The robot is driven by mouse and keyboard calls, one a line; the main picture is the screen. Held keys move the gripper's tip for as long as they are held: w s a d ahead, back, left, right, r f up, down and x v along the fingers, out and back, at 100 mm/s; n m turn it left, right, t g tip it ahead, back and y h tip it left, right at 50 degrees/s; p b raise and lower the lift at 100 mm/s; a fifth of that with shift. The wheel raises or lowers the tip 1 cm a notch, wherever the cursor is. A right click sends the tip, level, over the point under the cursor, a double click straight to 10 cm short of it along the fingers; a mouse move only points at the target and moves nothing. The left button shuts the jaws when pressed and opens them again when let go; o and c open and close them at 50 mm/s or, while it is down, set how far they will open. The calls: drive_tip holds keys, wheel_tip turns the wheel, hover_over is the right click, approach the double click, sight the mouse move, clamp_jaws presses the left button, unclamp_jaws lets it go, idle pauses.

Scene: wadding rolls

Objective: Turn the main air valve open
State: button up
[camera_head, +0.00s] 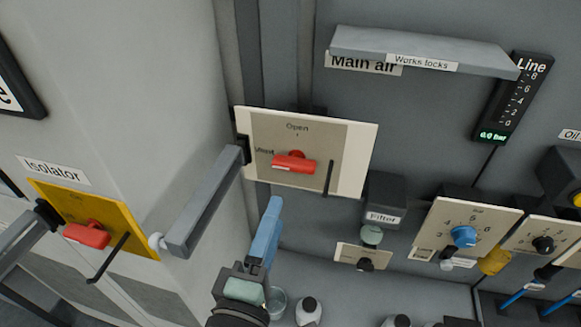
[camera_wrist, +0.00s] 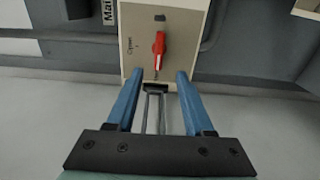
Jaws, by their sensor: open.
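The main air valve is a cream plate (camera_head: 350,150) on the grey wall, below the "Main air" label (camera_head: 345,64). Its red handle (camera_head: 294,162) lies roughly level in the head view, with "Open" printed above it and "Vent" to its left. A dark rod stands at the plate's right. In the wrist view the red handle (camera_wrist: 158,50) shows ahead, between and beyond the fingertips, with "Open" to its left. My gripper (camera_wrist: 153,78) is open and empty, apart from the handle. In the head view my gripper (camera_head: 272,205) is below the plate.
A grey bar (camera_head: 203,203) juts out left of the valve. A yellow Isolator plate (camera_head: 75,207) with a red handle is further left. A grey shelf (camera_head: 425,48) overhangs above. The filter (camera_head: 385,195) and dial plates (camera_head: 490,225) are at right; the gauge (camera_head: 511,98) reads 0.0 bar.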

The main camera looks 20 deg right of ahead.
sight(292, 170)
drive_tip(key=p+x, duration=0.2)
drive_tip(key=x, duration=0.9)
drive_tip(key=shift+s+r, duration=0.1)
clamp_jaws()
